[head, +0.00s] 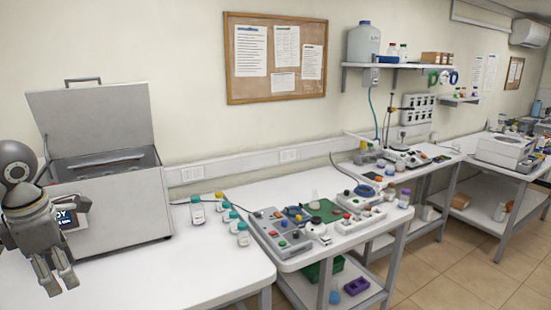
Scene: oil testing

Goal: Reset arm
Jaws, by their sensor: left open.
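My left gripper (53,274) is at the lower left in the head view, pointing down with its fingers apart and nothing seen between them. It hangs in front of the left part of a grey box-shaped machine (125,208), whose lid (95,118) stands open. My gripper and arm cover part of the machine's front and its small dark display (68,219). My right gripper is not in view.
Several small bottles with coloured caps, one a jar (197,211), stand right of the machine on the white table (185,268). A grey control panel (280,232) is on the adjoining bench. The front of the white table is clear.

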